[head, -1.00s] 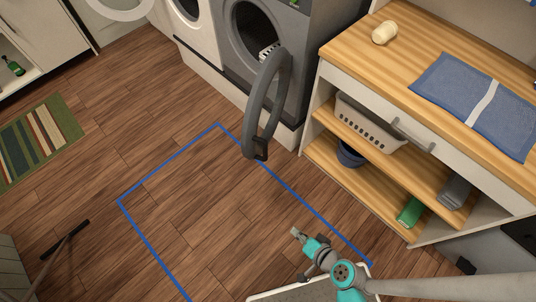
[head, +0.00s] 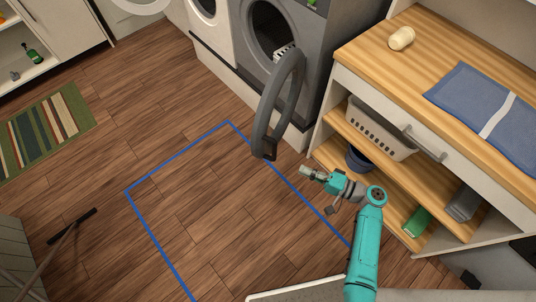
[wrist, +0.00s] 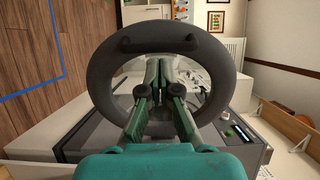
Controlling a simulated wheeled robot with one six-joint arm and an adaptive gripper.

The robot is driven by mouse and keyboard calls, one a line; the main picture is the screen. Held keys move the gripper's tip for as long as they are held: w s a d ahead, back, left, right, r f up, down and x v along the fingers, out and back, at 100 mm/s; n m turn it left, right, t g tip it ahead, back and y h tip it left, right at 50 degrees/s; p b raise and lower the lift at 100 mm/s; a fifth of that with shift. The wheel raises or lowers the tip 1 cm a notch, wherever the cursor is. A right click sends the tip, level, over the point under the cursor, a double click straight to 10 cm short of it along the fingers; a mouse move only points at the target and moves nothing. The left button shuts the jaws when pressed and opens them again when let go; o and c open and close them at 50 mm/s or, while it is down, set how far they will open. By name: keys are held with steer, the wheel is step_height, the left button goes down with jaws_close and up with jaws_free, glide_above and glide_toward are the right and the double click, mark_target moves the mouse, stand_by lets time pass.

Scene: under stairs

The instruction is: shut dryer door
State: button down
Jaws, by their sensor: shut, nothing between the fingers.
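The grey dryer (head: 315,55) stands at the top centre of the head view with its round door (head: 268,125) swung wide open into the room. White-striped laundry shows inside the opening. In the wrist view the door ring (wrist: 225,70) stands ahead, around my fingers in the picture, and the dryer's top with its control panel (wrist: 238,133) lies below. My gripper (head: 308,172) is shut and empty, to the lower right of the door's free edge in the head view and apart from it. It also shows in the wrist view (wrist: 160,68).
A wooden shelf unit (head: 365,60) stands right of the dryer, close to my arm, holding a basket (head: 380,130) and a folded blue cloth (head: 490,110). Blue tape (head: 160,245) outlines clear floor to the left. A white machine (head: 212,35) adjoins the dryer.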

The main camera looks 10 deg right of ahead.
mark_target(260, 152)
steer(key=x, duration=1.4)
steer(key=shift+a, duration=0.1)
